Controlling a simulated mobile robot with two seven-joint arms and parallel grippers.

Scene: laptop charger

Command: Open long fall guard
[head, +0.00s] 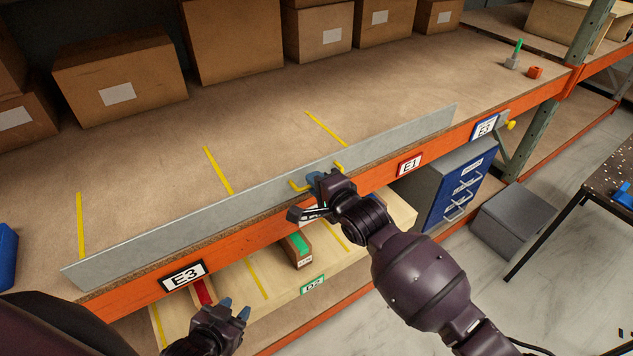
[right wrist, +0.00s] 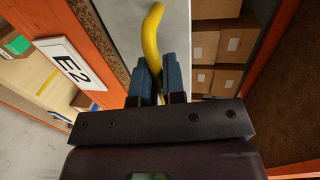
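The long fall guard (head: 240,200) is a grey metal strip standing upright along the front edge of the upper shelf. A yellow handle (head: 340,167) is on it near the middle; it also shows in the right wrist view (right wrist: 153,35). My right gripper (head: 318,179) is at this handle. In the right wrist view its blue fingers (right wrist: 161,78) are close together, with the yellow bar between them; the fingers hide part of the handle. My left gripper (head: 234,309) is empty below the shelf edge, its blue fingertips apart.
Cardboard boxes (head: 120,76) stand at the back of the upper shelf (head: 270,120). Below, a lower drawer-like tray holds a small box (head: 297,250). A blue-fronted cabinet (head: 460,190) and a grey box (head: 512,218) stand at right. A blue object (head: 6,258) is at far left.

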